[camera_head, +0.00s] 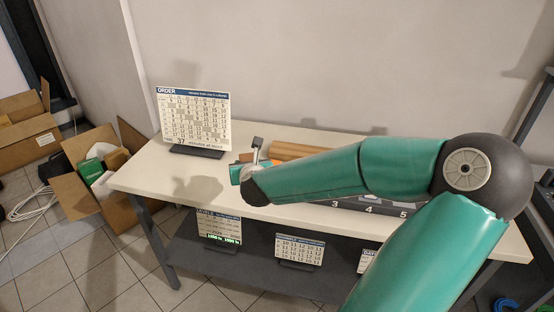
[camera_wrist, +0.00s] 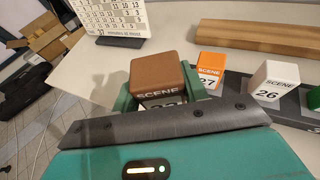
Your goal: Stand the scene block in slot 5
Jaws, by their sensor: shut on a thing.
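My gripper (camera_wrist: 160,90) is shut on a brown scene block (camera_wrist: 160,76), its green fingers on either side. The block's front label reads "SCENE"; its number is partly hidden by my gripper's dark edge. In the head view my gripper (camera_head: 247,172) is over the left part of the table, and the held block is hard to make out there. The dark slot rack (camera_head: 385,210) shows the numbers 3, 4 and 5 on its front. My arm hides its top and left part. In the wrist view an orange block (camera_wrist: 209,69) marked 27 and a white block (camera_wrist: 268,84) marked 26 stand at the rack.
A green block (camera_wrist: 314,98) shows at the wrist view's right edge. A wooden bar (camera_head: 295,151) lies behind the rack. The order board (camera_head: 195,118) stands at the table's back left. The white tabletop (camera_head: 150,175) is clear at left. Cardboard boxes (camera_head: 80,195) are on the floor.

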